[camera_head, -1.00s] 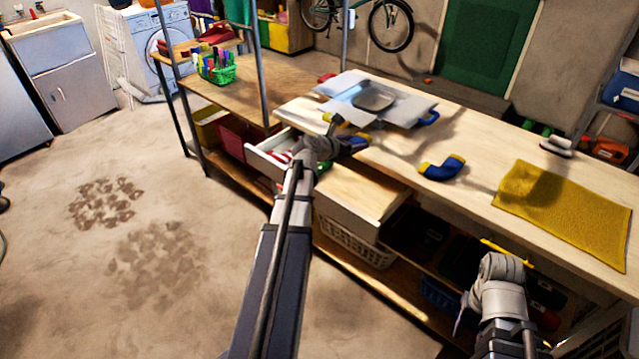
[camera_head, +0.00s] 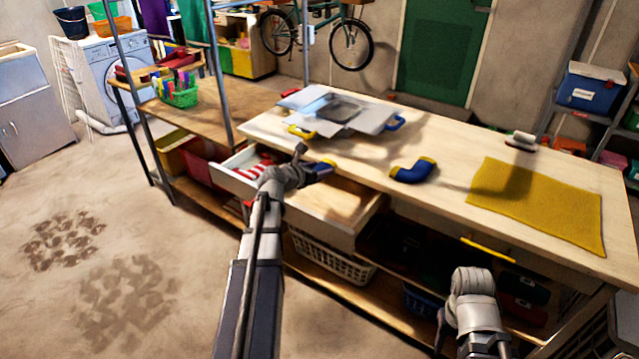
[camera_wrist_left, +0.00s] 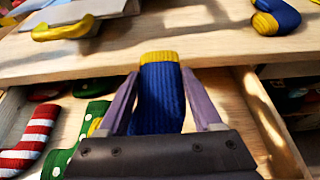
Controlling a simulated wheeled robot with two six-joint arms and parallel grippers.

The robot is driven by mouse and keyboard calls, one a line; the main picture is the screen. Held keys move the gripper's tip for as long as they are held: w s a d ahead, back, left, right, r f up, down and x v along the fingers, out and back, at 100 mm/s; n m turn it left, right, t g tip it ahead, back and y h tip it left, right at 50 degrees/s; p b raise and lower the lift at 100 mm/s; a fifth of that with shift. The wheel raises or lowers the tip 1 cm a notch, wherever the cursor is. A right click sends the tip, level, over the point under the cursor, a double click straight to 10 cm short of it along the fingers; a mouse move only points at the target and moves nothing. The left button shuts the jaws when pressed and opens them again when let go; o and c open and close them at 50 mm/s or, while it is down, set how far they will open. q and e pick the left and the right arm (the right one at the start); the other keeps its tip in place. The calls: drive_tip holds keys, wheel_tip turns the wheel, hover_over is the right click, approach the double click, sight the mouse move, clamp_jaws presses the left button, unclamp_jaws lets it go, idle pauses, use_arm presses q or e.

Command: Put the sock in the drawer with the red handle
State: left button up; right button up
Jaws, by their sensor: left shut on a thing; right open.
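A blue sock with a yellow cuff (camera_wrist_left: 160,95) is held between the fingers of my left gripper (camera_head: 308,170), which is shut on it. The sock hangs above the open drawer (camera_head: 335,208), near the table's front edge. In the left wrist view, a red-and-white striped sock (camera_wrist_left: 24,138) and a green dotted sock (camera_wrist_left: 72,142) lie in the drawer at left. Its front handle is hidden, so I cannot tell its colour. A second blue sock with yellow ends (camera_head: 412,171) lies on the tabletop. My right gripper (camera_head: 440,328) is open and empty, mostly hidden by its wrist, low at right.
A grey folding device with yellow and blue grips (camera_head: 345,112) stands on the tabletop (camera_head: 450,145). A yellow cloth (camera_head: 540,205) lies at right. A yellow handle (camera_head: 487,248) marks another, shut drawer. A white basket (camera_head: 330,258) sits on the shelf below.

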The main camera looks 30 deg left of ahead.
use_arm(q)
drive_tip(key=shift+f+b, duration=1.7)
drive_tip(key=shift+f, duration=0.15)
drive_tip(key=shift+f+b, duration=0.65)
drive_tip(key=o, duration=1.4)
drive_tip(key=shift+r, duration=0.1)
drive_tip(key=shift+c, duration=0.2)
drive_tip(key=shift+r+p, duration=0.55)
drive_tip(key=shift+p, duration=0.05)
drive_tip(key=shift+p+v, duration=2.35)
drive_tip(key=shift+v, duration=3.7)
